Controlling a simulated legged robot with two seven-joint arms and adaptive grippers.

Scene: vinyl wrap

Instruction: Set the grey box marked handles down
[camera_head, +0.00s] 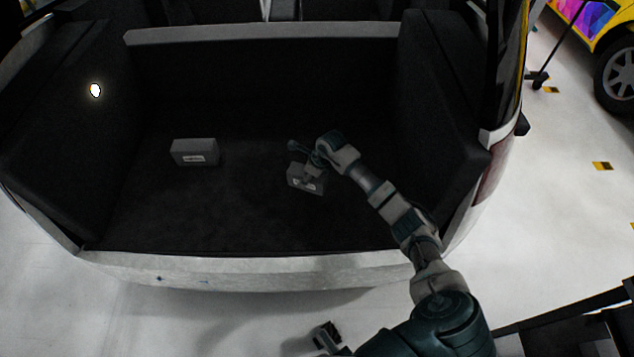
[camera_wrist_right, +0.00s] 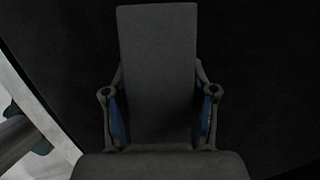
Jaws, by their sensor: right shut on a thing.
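A grey box (camera_head: 305,187) with a white label is in the car's cargo area, right of centre. My right gripper (camera_head: 309,172) is shut on it from above. In the right wrist view the grey box (camera_wrist_right: 157,70) stands between the two fingers (camera_wrist_right: 160,112), which press on its sides. The label is partly hidden and too small to read. I cannot tell whether the box touches the floor. A second grey box (camera_head: 195,152) with a white label sits on the cargo floor to the left; its label is too small to read. My left gripper is not in view.
The dark cargo floor (camera_head: 230,215) is clear between and in front of the boxes. Dark side walls (camera_head: 440,120) and a pale rear sill (camera_head: 250,268) bound it. My right arm reaches over the sill. A yellow car (camera_head: 605,25) stands at the far right.

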